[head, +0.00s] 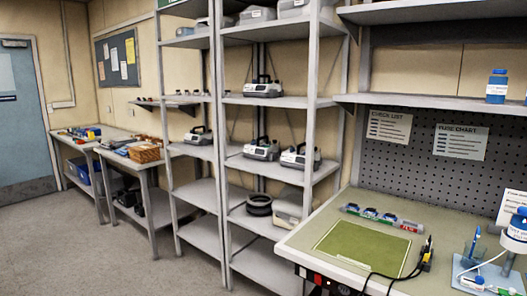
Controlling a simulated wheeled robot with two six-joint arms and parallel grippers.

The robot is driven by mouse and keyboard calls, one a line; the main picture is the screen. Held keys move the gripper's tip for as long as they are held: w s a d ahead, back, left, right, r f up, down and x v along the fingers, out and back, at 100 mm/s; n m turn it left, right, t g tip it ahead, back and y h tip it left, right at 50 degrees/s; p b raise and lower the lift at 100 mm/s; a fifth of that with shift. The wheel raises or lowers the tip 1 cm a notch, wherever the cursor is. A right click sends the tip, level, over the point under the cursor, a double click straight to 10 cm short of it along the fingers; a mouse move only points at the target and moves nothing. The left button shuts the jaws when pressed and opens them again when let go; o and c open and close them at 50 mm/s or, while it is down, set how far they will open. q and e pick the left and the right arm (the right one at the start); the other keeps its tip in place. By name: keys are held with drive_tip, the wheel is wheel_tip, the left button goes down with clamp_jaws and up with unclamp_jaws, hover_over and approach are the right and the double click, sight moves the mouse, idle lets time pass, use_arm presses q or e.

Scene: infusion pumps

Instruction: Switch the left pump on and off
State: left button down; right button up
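Several grey-and-white pump-like devices stand on the metal shelving. On the middle level, one device (262,151) sits to the left of another device (298,158). One more device (263,89) is on the shelf above them. A further one (199,136) stands on the left shelf bay. I cannot tell which one is the left pump. The devices are too small to read their switches or displays. Neither of my grippers is in view.
A workbench (292,245) with a green mat (363,248), cables and bottles stands at the right. Side tables (150,163) with a basket (145,151) stand at the left, near a blue door (22,120). Grey floor (105,262) lies open at the lower left.

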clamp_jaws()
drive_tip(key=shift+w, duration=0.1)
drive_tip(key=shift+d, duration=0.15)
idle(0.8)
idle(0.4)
